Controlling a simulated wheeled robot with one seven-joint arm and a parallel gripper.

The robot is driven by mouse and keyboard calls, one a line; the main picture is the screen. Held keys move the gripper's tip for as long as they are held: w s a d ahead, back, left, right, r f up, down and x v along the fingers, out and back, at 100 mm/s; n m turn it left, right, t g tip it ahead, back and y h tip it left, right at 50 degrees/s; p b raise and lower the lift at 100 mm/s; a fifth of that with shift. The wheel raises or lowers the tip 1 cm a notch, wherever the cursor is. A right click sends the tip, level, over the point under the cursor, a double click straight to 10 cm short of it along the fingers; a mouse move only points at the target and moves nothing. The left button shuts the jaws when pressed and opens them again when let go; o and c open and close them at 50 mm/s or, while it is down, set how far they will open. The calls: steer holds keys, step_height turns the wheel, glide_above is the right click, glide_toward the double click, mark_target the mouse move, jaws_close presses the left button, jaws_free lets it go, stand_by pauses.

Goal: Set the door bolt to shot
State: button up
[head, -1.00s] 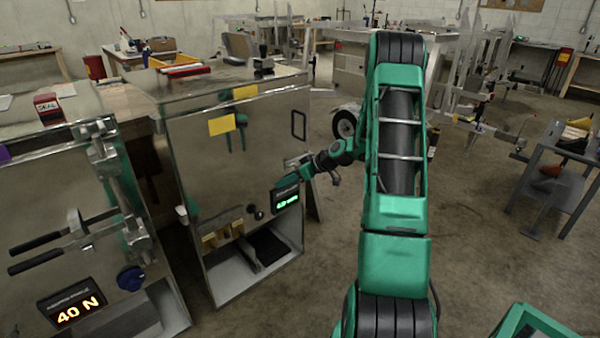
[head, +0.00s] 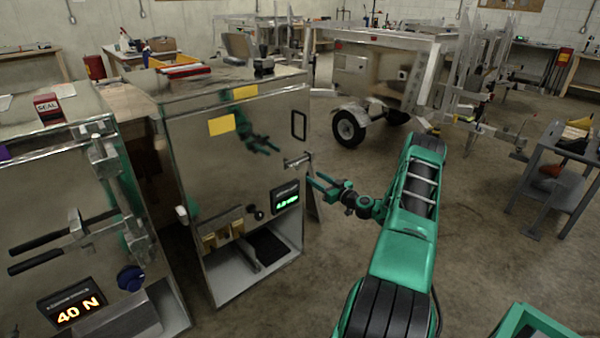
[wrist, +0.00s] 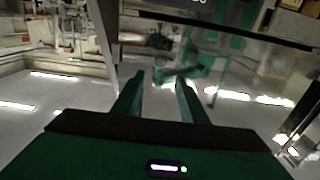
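The door bolt (head: 298,160) is a small silver barrel bolt with a short handle. It sits at the right edge of the shiny metal cabinet front (head: 250,170), below a black rectangular pull. At this size I cannot tell whether its rod is shot or drawn. My gripper (head: 317,181) is just right of and below the bolt, apart from it, with its fingers pointing toward the cabinet edge. In the wrist view my gripper (wrist: 158,85) has its two green fingers spread with nothing between them. I cannot make out the bolt in that view.
A green-lit display (head: 286,196) and a black knob (head: 256,212) are on the cabinet front below the bolt. A second metal cabinet with lever handles and a "40 N" display (head: 78,309) stands left. A trailer (head: 375,75) stands behind.

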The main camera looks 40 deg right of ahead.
mark_target(298, 167)
steer(key=w, duration=1)
steer(key=shift+a, duration=0.2)
steer(key=shift+s, duration=0.1)
